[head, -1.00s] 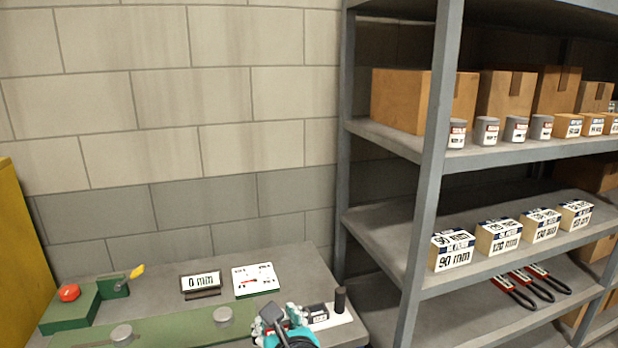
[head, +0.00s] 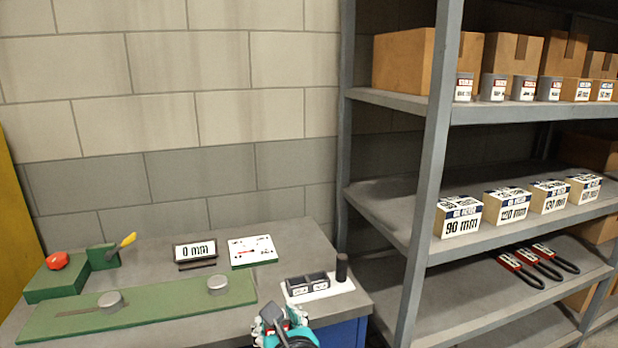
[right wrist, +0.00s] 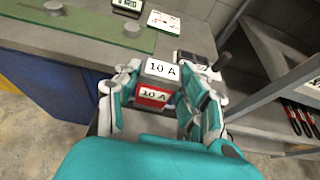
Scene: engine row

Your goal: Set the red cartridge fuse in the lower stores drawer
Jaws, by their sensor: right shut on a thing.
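My right gripper (right wrist: 158,84) is shut on the red cartridge fuse (right wrist: 152,99), a red block with white "10 A" labels, and holds it up between its teal fingers. In the head view the right gripper (head: 285,328) is at the bottom edge, in front of the bench; the fuse is hard to make out there. The blue cabinet front (head: 346,334) under the bench top also shows in the right wrist view (right wrist: 62,95). I cannot make out the lower stores drawer. My left gripper is not in view.
The bench (head: 225,324) carries a green rail (head: 160,306), a "0 mm" display (head: 195,252), a white card (head: 253,249) and a white holder (head: 318,288) with dark blocks and a black post. A shelf rack upright (head: 430,160) stands close on the right.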

